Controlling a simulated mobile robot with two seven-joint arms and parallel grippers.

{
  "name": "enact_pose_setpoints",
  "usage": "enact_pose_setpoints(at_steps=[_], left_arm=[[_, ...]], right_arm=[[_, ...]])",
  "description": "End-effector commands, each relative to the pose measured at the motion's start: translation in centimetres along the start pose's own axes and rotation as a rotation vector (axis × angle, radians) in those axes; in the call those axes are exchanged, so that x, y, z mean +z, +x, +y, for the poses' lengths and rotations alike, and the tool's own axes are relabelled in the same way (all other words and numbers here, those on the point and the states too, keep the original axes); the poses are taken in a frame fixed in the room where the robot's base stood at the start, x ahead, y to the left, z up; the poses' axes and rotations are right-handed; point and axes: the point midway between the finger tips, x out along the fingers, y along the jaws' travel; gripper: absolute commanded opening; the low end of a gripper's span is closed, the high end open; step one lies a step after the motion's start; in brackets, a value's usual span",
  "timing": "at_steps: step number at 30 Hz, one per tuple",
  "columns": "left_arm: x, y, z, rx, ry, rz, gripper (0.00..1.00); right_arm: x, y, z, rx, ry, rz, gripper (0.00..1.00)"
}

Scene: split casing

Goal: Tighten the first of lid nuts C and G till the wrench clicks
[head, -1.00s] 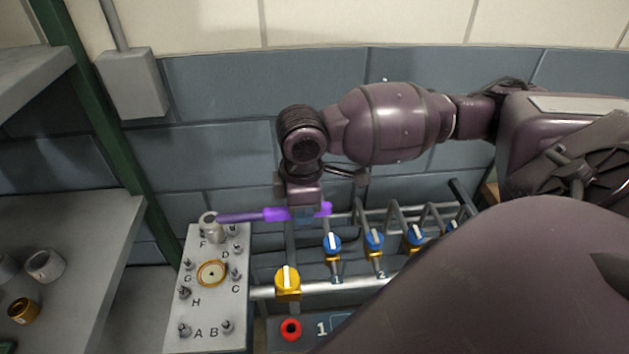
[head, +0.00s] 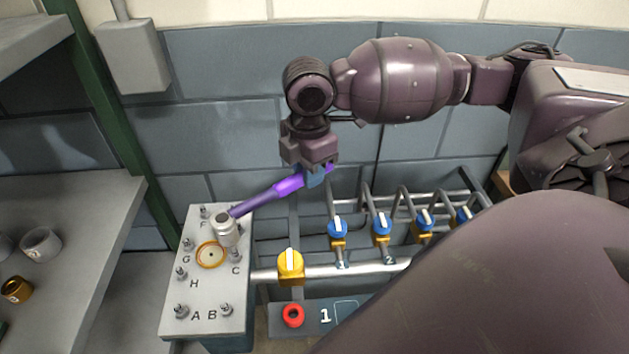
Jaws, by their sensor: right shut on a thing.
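My right gripper (head: 316,176) is shut on the handle of a purple wrench (head: 270,195). The wrench slants down to the left and ends in a pale metal socket head (head: 227,231). The head is over the grey lid (head: 207,335), by its upper right edge, just above nut C (head: 236,255) in the picture. I cannot tell whether the head touches a nut; it hides the lid behind it. Nut G (head: 187,244) stands clear on the lid's left side. My left gripper is not in view.
Other lid nuts stand near letters F, H, A and B around a brass ring (head: 212,255). Right of the lid run pipes with a yellow valve (head: 291,265) and several blue valves (head: 338,228). A shelf with cups (head: 41,244) is at left.

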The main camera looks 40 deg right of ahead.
Motion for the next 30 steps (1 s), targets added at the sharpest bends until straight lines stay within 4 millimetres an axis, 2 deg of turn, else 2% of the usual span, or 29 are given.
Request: enact_pose_setpoints(at_steps=[1, 8, 10, 14, 16, 21, 30], left_arm=[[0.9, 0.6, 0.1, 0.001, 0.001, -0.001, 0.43], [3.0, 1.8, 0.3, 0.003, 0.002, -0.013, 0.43], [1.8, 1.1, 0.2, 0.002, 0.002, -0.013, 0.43], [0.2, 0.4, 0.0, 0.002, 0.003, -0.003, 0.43], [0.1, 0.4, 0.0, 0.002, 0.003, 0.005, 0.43], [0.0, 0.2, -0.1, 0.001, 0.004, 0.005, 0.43], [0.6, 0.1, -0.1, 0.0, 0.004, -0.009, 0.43]], right_arm=[[0.0, 0.5, 0.5, 0.002, -0.017, 0.001, 0.0], [-0.1, 0.4, 1.8, -0.001, -0.095, 0.001, 0.0], [-0.3, -0.5, 2.5, -0.001, -0.142, 0.004, 0.0], [-0.5, -0.7, 3.9, -0.001, -0.225, 0.003, 0.0], [-0.4, 0.6, 3.7, -0.004, -0.221, 0.001, 0.0], [-0.4, 2.1, 3.7, -0.003, -0.22, 0.002, 0.0], [-0.3, 3.0, 3.7, -0.002, -0.219, 0.001, 0.0]])
